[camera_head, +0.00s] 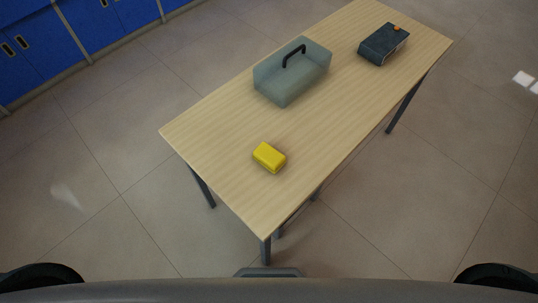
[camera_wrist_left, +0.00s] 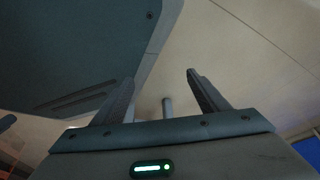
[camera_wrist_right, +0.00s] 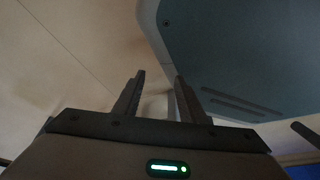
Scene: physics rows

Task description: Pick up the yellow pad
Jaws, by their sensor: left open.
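The yellow pad (camera_head: 269,157), a small block, lies on the near part of the wooden table (camera_head: 222,133) in the head view. Neither gripper shows in the head view. My left gripper (camera_wrist_left: 160,88) shows in the left wrist view with its two fingers wide apart and nothing between them. My right gripper (camera_wrist_right: 158,88) shows in the right wrist view with its fingers apart and nothing between them, set closer together than the left ones. The pad is not in either wrist view.
A translucent grey-green box with a dark handle (camera_head: 291,77) stands mid-table. A dark box-shaped device with an orange knob (camera_head: 382,45) stands at the far end. The tabletop around the pad is clear. Blue cabinets (camera_head: 40,45) line the upper left. The tiled floor is open around the table.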

